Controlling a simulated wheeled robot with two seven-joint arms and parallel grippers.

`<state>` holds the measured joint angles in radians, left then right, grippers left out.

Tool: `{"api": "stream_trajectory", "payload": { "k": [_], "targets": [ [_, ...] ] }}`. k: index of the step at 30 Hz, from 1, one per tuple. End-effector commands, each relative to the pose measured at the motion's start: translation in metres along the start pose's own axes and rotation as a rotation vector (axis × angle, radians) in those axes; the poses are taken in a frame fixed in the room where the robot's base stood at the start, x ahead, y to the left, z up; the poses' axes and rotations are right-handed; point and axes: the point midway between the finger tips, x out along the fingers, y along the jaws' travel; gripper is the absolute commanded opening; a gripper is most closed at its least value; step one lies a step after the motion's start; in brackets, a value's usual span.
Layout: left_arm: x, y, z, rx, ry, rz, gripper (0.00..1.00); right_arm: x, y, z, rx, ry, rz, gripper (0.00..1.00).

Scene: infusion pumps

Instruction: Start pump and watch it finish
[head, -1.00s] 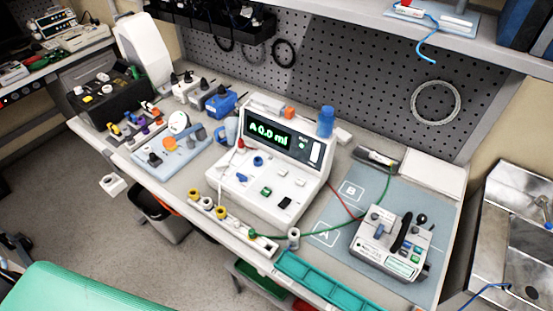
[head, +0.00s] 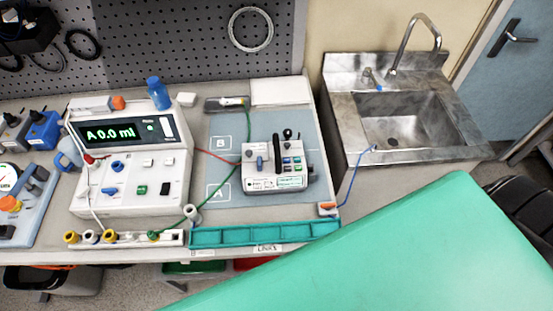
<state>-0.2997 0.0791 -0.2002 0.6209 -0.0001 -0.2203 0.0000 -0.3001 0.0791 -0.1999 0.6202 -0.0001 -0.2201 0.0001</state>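The white pump-like console (head: 130,163) stands on the bench at the left of the head view. Its dark display (head: 118,132) reads "A 0.0 ml" in green. A blue knob, a green button and a black switch show on its sloped front. A smaller grey device (head: 276,168) with coloured buttons and a black lever stands on the blue-grey mat (head: 215,130), right of the letters A and B. Red and green leads run from the console area to this device. Neither gripper is in view.
A teal tray (head: 265,233) lies along the bench's front edge. A steel sink (head: 405,118) is at the right. A large green surface (head: 420,250) fills the lower right. A blue bottle (head: 158,92) stands behind the console. A white block strip with coloured sockets (head: 125,238) lies in front.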

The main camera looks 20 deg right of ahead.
Motion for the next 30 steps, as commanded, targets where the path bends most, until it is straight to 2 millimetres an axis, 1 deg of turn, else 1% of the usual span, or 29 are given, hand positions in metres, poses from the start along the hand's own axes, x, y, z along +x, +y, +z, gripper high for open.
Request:
{"api": "stream_trajectory", "payload": {
  "k": [5, 6, 8, 12, 15, 30],
  "targets": [
    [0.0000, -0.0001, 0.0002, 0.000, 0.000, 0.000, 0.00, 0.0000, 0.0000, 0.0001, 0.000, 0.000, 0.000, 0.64],
    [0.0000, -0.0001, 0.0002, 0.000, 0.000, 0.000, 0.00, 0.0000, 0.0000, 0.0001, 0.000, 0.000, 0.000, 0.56],
    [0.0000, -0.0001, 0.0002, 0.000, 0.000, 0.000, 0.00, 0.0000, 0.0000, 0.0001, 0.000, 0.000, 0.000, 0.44],
    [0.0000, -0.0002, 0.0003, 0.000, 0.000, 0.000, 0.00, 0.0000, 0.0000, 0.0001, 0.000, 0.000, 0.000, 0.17],
    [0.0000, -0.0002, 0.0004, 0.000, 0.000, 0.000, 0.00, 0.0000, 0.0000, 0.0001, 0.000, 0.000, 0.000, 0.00],
    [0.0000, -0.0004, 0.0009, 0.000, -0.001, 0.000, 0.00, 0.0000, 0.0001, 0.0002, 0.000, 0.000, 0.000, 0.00]
  ]
}}
